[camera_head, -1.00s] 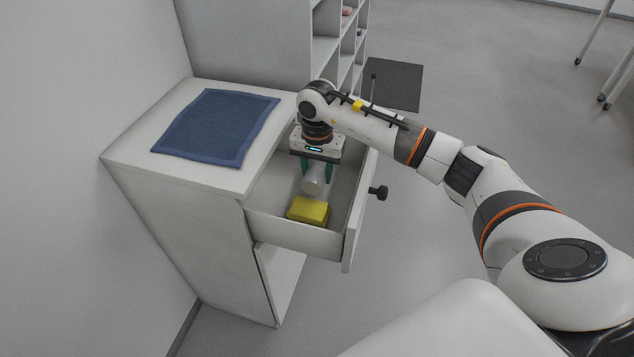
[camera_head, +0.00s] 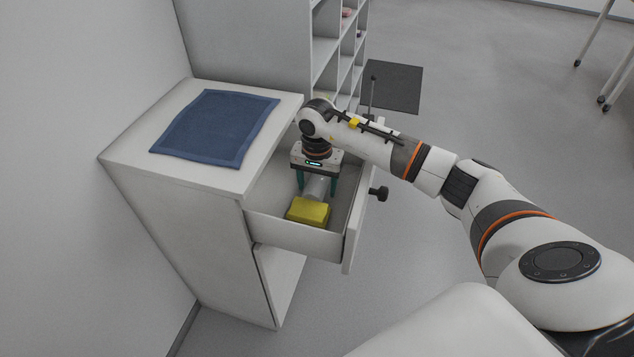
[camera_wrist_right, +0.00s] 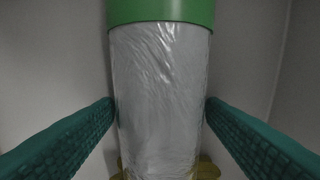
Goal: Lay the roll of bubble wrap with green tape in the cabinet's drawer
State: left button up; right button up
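The roll of bubble wrap (camera_head: 317,188) is clear and pale, low inside the cabinet's open drawer (camera_head: 290,234). In the right wrist view the roll (camera_wrist_right: 160,100) runs down the middle, with its green tape (camera_wrist_right: 160,11) at the top. The tape is hidden in the head view. My right gripper (camera_head: 317,187) points down into the drawer. Its teal fingers are spread on either side of the roll and look open. Whether they still touch it is hard to see. My left gripper is not in view.
A yellow block (camera_head: 308,211) lies in the drawer by the roll's near end; whether they touch is unclear. A blue cloth (camera_head: 216,127) lies on the cabinet top (camera_head: 137,140). The drawer front has a dark knob (camera_head: 378,194). Shelves (camera_head: 325,55) stand behind.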

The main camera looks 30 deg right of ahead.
aim_at(317, 179)
jog(key=shift+r, duration=0.1)
jog(key=shift+r, duration=0.3)
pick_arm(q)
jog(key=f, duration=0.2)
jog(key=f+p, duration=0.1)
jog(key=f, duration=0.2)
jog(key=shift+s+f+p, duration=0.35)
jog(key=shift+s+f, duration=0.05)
pick_arm(e)
notch_tip(317, 179, up, 12)
jog(key=shift+f, duration=0.25)
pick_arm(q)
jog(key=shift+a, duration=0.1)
pick_arm(e)
jog(key=shift+f, duration=0.1)
